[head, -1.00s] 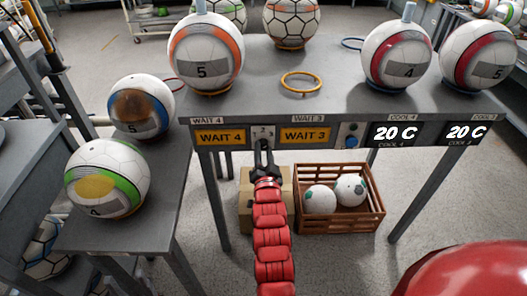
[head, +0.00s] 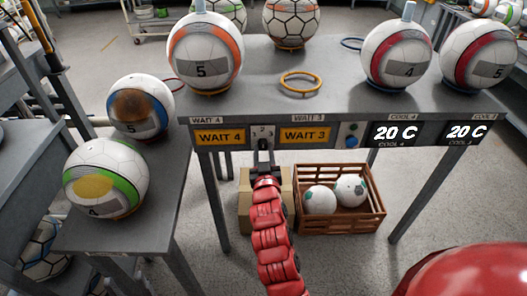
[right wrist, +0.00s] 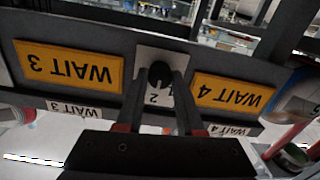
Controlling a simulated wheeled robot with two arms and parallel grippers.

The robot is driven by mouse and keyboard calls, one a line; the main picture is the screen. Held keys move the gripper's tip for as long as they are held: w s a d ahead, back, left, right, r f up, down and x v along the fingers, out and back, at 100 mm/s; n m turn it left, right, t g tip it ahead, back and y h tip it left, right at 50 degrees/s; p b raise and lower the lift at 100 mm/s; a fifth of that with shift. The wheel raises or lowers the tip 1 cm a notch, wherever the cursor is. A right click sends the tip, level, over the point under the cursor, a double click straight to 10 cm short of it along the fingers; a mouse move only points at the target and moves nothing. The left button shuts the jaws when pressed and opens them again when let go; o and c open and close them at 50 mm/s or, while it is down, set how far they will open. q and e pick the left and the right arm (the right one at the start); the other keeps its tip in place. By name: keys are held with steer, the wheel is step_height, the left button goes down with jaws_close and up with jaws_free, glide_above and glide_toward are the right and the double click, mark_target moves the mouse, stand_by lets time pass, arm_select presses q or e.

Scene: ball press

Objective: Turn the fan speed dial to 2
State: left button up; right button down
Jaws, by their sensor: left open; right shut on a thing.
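The fan speed dial is a small dark round knob (right wrist: 160,74) on a pale plate between the orange WAIT 3 and WAIT 4 signs. The plate (head: 263,131) also shows in the head view, on the table's front edge, with a 2 at its top. My right gripper (head: 263,150) reaches the dial from the front and below. In the right wrist view its two dark fingers (right wrist: 160,88) are shut on the knob, one on each side. The fingers hide part of the plate, and I cannot tell where the dial points. My left gripper is not in view.
Several balls rest on the table (head: 325,80) and left bench (head: 85,232). A blue button (head: 351,142) sits right of the WAIT 3 sign (head: 305,134). A brown crate (head: 340,215) with two balls and a cardboard box (head: 247,212) stand under the table.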

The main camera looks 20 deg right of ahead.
stand_by(0.3)
steer(key=c, duration=0.5)
jaws_free()
steer(key=shift+c, duration=0.2)
steer(key=p+v, duration=0.5)
steer(key=v, duration=1.2)
steer(key=shift+s, duration=0.25)
steer(key=shift+a, duration=0.1)
